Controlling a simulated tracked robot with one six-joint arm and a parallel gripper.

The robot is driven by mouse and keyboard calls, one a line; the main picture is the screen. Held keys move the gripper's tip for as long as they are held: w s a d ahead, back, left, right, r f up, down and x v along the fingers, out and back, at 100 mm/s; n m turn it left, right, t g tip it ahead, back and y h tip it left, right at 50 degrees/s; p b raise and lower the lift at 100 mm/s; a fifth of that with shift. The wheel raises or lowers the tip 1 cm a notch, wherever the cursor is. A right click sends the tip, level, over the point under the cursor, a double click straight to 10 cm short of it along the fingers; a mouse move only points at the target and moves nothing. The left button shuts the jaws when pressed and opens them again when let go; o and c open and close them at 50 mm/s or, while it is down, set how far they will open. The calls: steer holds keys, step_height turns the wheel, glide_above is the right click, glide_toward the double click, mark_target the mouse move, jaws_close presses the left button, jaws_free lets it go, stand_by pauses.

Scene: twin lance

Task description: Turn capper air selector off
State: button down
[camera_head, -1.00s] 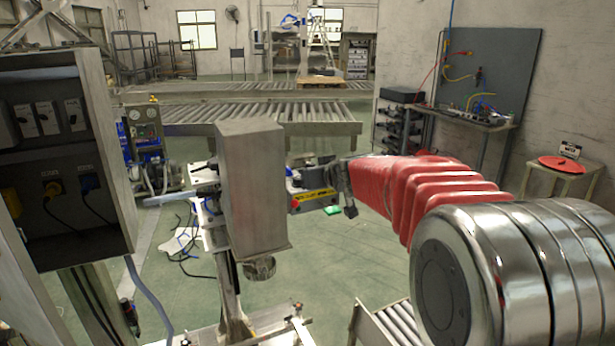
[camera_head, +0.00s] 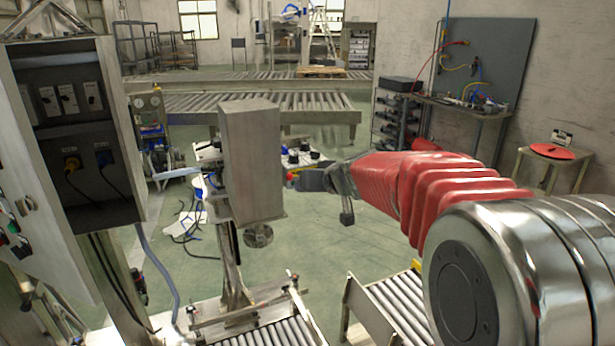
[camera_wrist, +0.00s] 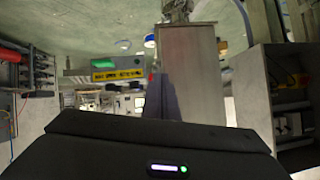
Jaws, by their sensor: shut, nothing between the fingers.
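The capper appears to be the upright grey metal housing (camera_head: 250,165) on a stand, left of centre in the head view. It also shows in the wrist view (camera_wrist: 188,75), which looks upside down. I cannot pick out the air selector for certain. A small yellow-faced box (camera_wrist: 117,75) with a green display and a red button shows beside the housing in the wrist view. My gripper (camera_wrist: 160,95) is shut and empty, pointing toward the housing. In the head view my gripper (camera_head: 308,180) is just right of the housing; its tips are hard to make out.
An open electrical cabinet (camera_head: 75,100) with switches and plugs stands close at left. Roller conveyors lie in front (camera_head: 385,312) and across the back (camera_head: 260,103). A workbench (camera_head: 480,110) and a stool with a red disc (camera_head: 552,151) stand at right. Open green floor lies between.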

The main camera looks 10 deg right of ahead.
steer(key=s+a+f+m+g, duration=0.1)
steer(key=s+a+f+g, duration=0.2)
steer(key=s, duration=0.7)
steer(key=s+a+f+g, duration=0.15)
steer(key=s+f, duration=0.25)
steer(key=s, duration=0.7)
steer(key=s+d+h, duration=0.1)
steer(key=s+h, duration=0.1)
steer(key=s, duration=0.7)
steer(key=s+d+f+g+h, duration=0.1)
steer(key=s+d, duration=0.1)
steer(key=s, duration=0.8)
steer(key=shift+d+f+h, duration=0.25)
steer(key=shift+d+h, duration=0.05)
steer(key=shift+h, duration=0.1)
steer(key=shift+s, duration=0.1)
